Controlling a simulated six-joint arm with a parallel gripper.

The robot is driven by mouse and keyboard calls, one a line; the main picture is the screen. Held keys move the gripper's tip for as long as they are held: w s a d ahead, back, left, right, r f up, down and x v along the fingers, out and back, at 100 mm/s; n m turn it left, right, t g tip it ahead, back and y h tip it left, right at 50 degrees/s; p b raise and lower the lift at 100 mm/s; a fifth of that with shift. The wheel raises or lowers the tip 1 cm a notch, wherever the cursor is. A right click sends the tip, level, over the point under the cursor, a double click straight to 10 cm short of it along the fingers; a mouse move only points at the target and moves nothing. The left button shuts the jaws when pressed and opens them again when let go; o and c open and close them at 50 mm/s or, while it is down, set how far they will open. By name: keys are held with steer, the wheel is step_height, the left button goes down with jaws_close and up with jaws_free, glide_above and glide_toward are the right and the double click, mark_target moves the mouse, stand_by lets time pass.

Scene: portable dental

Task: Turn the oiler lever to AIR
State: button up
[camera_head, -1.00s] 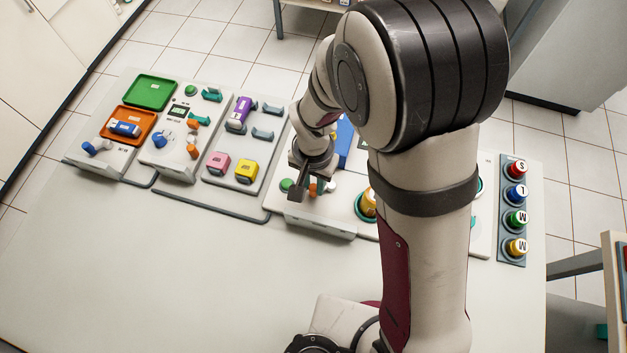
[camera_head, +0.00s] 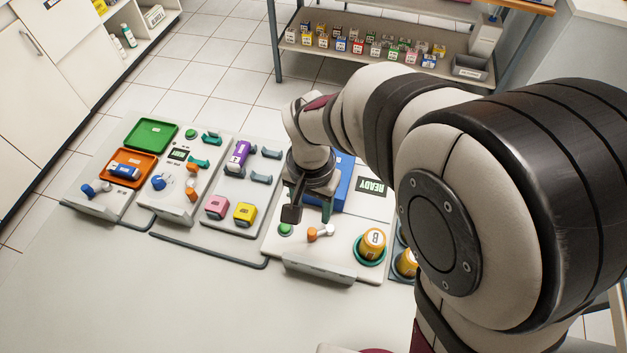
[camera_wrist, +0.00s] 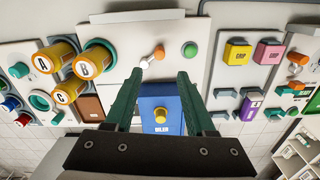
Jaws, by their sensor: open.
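The blue oiler (camera_head: 343,187) stands on a white panel, partly behind my gripper in the head view. In the wrist view its blue face (camera_wrist: 160,97) carries a yellow knob and a label that seems to read OILER. A small lever with an orange part and a white part (camera_head: 320,232) is on the same panel, in front of the oiler; it also shows in the wrist view (camera_wrist: 152,57). My gripper (camera_head: 308,212) is open and empty, behind and above the lever. In the wrist view its dark green fingers (camera_wrist: 160,76) are apart, with the lever beyond their tips. I cannot read any AIR mark.
A green button (camera_head: 285,229) is left of the lever. An orange bottle marked B (camera_head: 373,242) stands in a green ring to the right. Pink (camera_head: 216,207) and yellow (camera_head: 245,213) blocks are on the panel to the left. The front of the table is clear.

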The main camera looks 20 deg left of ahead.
step_height(320, 180, up, 7)
steer(key=s+d+r+m+y, duration=0.1)
steer(key=s+d+m, duration=0.3)
steer(key=s+d, duration=1)
steer(key=shift+d+r+y, duration=0.25)
steer(key=shift+d+y, duration=0.15)
steer(key=shift+d, duration=0.35)
steer(key=shift+w, duration=0.1)
